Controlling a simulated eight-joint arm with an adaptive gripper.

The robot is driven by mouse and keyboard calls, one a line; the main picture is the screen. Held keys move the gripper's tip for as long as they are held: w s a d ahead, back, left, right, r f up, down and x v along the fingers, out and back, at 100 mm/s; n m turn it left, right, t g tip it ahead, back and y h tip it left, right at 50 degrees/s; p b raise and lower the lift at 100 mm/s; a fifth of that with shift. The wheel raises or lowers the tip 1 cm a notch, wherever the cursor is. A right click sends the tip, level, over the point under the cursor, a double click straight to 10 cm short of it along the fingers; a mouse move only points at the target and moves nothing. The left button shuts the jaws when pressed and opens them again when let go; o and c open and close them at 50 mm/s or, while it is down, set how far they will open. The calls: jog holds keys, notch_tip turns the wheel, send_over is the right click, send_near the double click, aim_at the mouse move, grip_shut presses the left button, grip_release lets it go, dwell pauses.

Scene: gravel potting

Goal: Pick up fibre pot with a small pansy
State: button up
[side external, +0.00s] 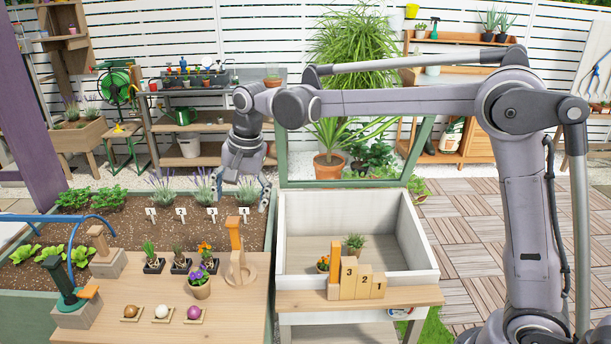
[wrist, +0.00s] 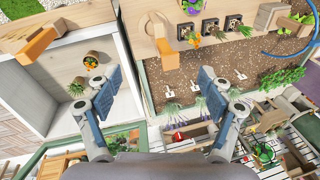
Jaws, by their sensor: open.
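The fibre pot with a small purple pansy (side external: 200,287) stands upright on the wooden table, right of its middle. In the wrist view, a purple-flowered plant (wrist: 191,6) shows at the top edge, partly cut off. My gripper (side external: 242,192) hangs above the far part of the soil bed, behind the table and apart from the pot. In the wrist view my gripper (wrist: 158,82) has its blue fingers spread wide with nothing between them.
Several small black pots (side external: 179,265) stand behind the pansy, beside a wooden stand (side external: 238,262). Small trays (side external: 194,314) with bulbs lie in front. The white wooden box (side external: 415,245) at right holds an orange-flowered pot (wrist: 91,58) and a spiky plant (wrist: 76,88). Numbered labels (side external: 182,214) stand in the soil.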

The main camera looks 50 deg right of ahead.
jog(key=w+a+f+m+g, duration=0.1)
jog(key=w+a+f+m, duration=0.3)
jog(key=w+a+f, duration=0.25)
jog(key=m+g, duration=0.2)
send_over(198, 272)
jog(key=f, duration=0.6)
jog(key=shift+d+f, duration=0.25)
jog(key=shift+m, duration=0.3)
jog(key=shift+a+f, duration=0.15)
jog(key=shift+f, duration=2.6)
jog(key=shift+a+f, duration=0.1)
jog(key=shift+f, duration=2.65)
jog(key=c, duration=1.3)
